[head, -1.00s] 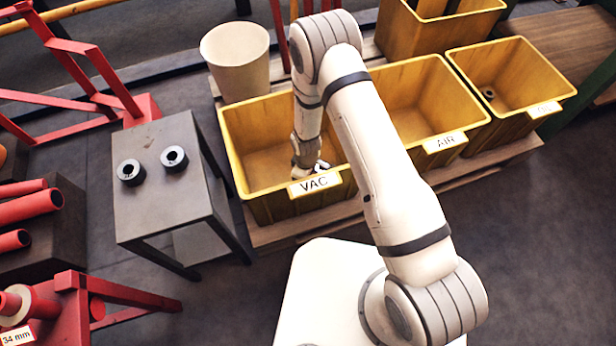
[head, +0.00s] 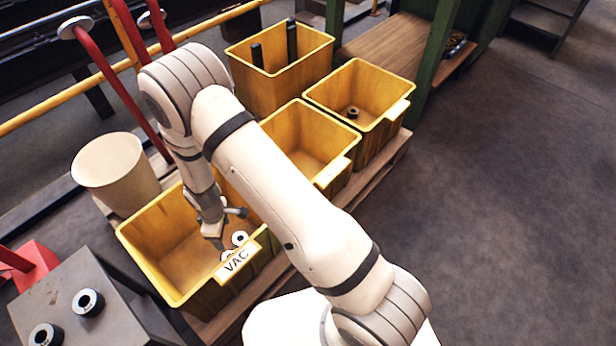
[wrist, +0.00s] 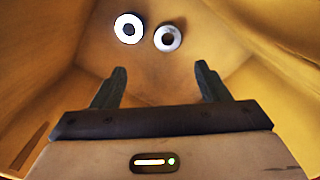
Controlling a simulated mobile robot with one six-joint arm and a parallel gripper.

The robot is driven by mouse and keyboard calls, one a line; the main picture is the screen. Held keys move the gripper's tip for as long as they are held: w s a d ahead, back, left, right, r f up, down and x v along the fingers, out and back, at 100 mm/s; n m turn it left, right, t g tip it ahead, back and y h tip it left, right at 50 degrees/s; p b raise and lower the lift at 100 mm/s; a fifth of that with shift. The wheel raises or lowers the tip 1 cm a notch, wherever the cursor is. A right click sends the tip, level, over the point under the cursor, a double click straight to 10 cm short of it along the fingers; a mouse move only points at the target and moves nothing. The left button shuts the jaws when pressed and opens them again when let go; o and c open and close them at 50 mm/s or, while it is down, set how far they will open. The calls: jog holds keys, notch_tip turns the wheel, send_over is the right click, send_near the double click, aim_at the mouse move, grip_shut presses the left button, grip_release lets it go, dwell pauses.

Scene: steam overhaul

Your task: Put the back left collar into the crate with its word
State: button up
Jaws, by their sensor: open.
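My gripper (head: 226,222) is open and points down inside the yellow crate labelled VAC (head: 148,262). In the wrist view its two fingers (wrist: 160,70) are apart with nothing between them. Two pale-faced collars lie on the crate's floor just beyond the fingertips: one on the left (wrist: 128,28) and one on the right (wrist: 168,38). In the head view one collar (head: 239,238) shows clearly, the other partly behind the VAC label. Two more dark collars with pale faces stand on the grey table, one farther (head: 87,302) and one nearer (head: 46,336).
The middle crate (head: 332,172) looks empty where visible. The right crate (head: 397,109) holds one dark collar (head: 352,112). A back crate (head: 300,88) holds dark upright bars. A cream bin (head: 115,165) stands behind the VAC crate. Open floor lies to the right.

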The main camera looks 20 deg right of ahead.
jog(key=d+r+m, duration=0.3)
jog(key=d+r, duration=0.3)
jog(key=r, duration=0.5)
jog(key=d+r+m, duration=0.4)
jog(key=d+r, duration=0.3)
jog(key=r, duration=0.4)
jog(key=s+d+r+m+t, duration=0.1)
jog(key=s+d+r+m, duration=0.6)
jog(key=s+d+r, duration=0.5)
jog(key=shift+s+r, duration=0.85)
jog(key=shift+s, duration=0.2)
jog(key=shift+d, duration=0.1)
